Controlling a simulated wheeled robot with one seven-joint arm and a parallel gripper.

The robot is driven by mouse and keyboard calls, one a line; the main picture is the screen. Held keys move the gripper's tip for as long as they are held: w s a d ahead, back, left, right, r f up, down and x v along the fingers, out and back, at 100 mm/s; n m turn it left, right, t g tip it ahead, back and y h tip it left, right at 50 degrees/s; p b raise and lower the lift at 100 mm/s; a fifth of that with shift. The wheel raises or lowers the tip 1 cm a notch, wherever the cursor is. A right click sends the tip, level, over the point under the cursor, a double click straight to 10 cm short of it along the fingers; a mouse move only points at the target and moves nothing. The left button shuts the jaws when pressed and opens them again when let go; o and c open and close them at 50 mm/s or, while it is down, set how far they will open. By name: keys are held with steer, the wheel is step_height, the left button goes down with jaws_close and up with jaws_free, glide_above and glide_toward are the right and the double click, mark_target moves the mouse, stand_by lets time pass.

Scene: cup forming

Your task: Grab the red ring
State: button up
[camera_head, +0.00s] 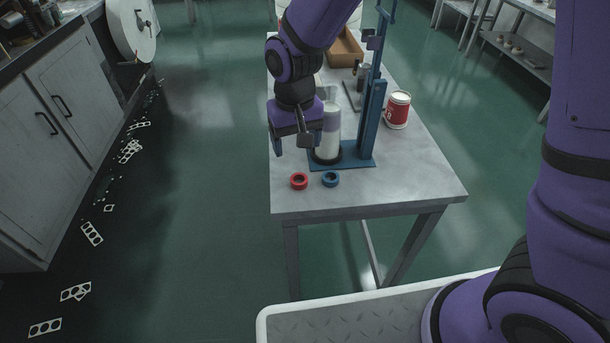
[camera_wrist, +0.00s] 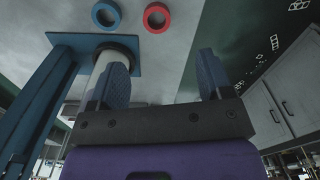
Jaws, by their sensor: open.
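The red ring (camera_head: 299,187) lies flat on the grey table near its front edge, and it also shows in the wrist view (camera_wrist: 157,30) at the top. My gripper (camera_head: 297,150) is over the table, behind and above the red ring and apart from it. In the wrist view its two blue fingers (camera_wrist: 160,65) are spread wide, with nothing between them. The red ring lies beyond the fingertips there.
A blue ring (camera_head: 331,186) lies just right of the red one. A blue press stand (camera_head: 368,140) holding a white cylinder (camera_head: 328,143) stands close beside my gripper. A red-and-white can (camera_head: 398,112) and a brown box (camera_head: 346,49) are farther back. The table's front right (camera_head: 415,185) is clear.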

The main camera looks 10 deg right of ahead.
glide_above(300, 178)
steer(key=s, duration=0.2)
steer(key=f, duration=0.3)
steer(key=a+f, duration=0.1)
steer(key=f, duration=0.1)
steer(key=shift+w+f, duration=0.2)
steer(key=shift+f, duration=0.15)
steer(key=f, duration=0.3)
steer(key=shift+s+d+f, duration=0.1)
steer(key=shift+d+f, duration=0.25)
steer(key=shift+f, duration=0.8)
steer(key=c, duration=1)
